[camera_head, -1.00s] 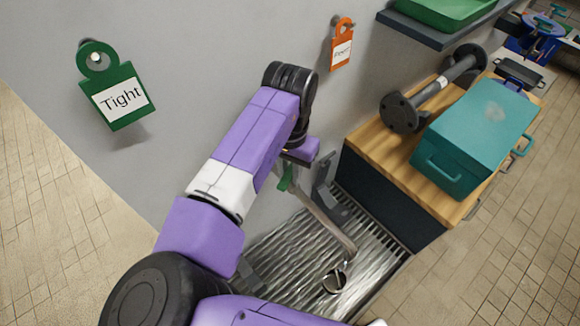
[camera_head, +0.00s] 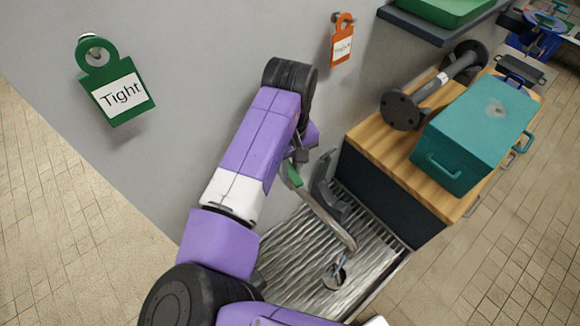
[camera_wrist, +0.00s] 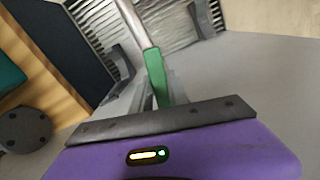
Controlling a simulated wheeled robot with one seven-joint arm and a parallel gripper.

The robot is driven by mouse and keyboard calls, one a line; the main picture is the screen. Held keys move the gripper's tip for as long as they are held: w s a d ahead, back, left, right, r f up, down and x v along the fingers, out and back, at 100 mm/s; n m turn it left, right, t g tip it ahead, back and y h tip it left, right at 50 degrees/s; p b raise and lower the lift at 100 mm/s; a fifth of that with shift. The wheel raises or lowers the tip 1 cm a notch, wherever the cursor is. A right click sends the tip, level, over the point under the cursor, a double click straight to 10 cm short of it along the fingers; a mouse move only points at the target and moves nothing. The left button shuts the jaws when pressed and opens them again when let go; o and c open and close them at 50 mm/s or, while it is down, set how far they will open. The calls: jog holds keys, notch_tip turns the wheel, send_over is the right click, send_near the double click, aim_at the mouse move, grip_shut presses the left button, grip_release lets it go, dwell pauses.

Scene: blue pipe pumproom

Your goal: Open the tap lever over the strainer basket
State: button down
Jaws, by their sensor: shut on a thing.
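The tap's green lever (camera_head: 292,174) shows just past the end of my arm in the head view, with the grey spout (camera_head: 325,215) running down from it. The strainer basket (camera_head: 334,276) is a small round metal cup under the spout end, on the ribbed metal drain tray (camera_head: 290,262). In the wrist view the green lever (camera_wrist: 156,76) lies between the fingers of my gripper (camera_wrist: 160,92), which is shut on it. My arm hides the fingers in the head view. Water cannot be made out clearly.
A wooden-topped cabinet (camera_head: 372,150) stands right of the tray, carrying a teal toolbox (camera_head: 475,135) and a dark flanged pipe (camera_head: 435,90). A green "Tight" tag (camera_head: 117,90) and an orange tag (camera_head: 342,45) hang on the wall. Grey brackets (camera_head: 327,180) stand near the spout.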

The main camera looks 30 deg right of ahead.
aim_at(290, 168)
jog(key=shift+n, duration=1.3)
jog(key=c, duration=1.3)
grip_release()
jog(key=shift+r, duration=3.95)
